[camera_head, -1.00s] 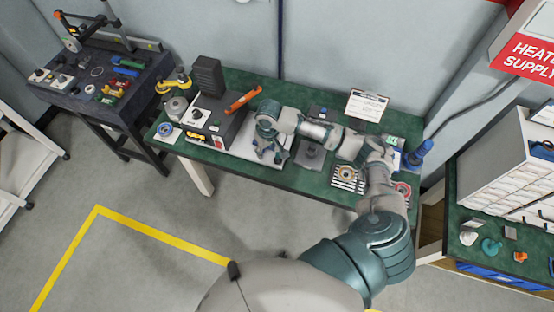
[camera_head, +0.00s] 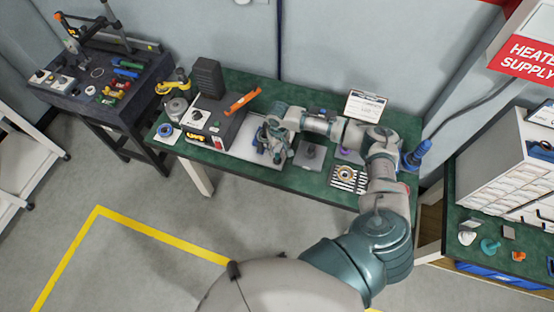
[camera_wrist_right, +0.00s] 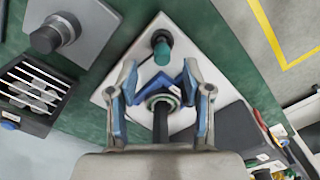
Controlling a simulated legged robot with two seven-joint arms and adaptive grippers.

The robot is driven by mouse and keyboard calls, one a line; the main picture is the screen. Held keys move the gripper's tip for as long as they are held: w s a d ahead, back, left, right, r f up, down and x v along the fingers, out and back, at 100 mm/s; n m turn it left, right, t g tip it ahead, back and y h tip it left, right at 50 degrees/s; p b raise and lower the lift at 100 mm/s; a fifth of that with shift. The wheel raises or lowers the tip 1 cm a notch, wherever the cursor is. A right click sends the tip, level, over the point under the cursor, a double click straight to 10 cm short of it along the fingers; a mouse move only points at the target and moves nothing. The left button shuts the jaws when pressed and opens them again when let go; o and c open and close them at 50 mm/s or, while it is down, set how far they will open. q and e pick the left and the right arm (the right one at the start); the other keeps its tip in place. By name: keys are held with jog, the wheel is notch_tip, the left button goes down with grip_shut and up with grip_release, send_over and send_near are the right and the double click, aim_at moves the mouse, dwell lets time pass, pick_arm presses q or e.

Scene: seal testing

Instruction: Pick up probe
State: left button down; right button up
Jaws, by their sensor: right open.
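In the right wrist view a black upright rod (camera_wrist_right: 160,122) stands in a round grey collar on a white plate (camera_wrist_right: 145,32); it may be the probe, but I cannot tell for certain. My right gripper (camera_wrist_right: 160,82) is open, its blue-padded fingers on either side of the rod and collar. I cannot tell whether they touch it. A teal-capped post (camera_wrist_right: 161,50) stands on the same plate just beyond the fingertips. In the head view my right gripper (camera_head: 268,148) is over the white plate (camera_head: 245,151) and hides most of the fixture. My left gripper is out of view.
A tester box (camera_head: 212,122) with an orange handle-like tool (camera_head: 242,100) on top stands left of the gripper. A grey block with a knob (camera_head: 310,152) and a striped stand (camera_head: 349,179) are to the right. A blue bottle-like object (camera_head: 418,153) is near the green bench's right end.

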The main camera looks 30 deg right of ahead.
aim_at(277, 154)
notch_tip(277, 154, down, 5)
jog(key=shift+w+f, duration=0.15)
jog(key=shift+a, duration=0.1)
grip_shut()
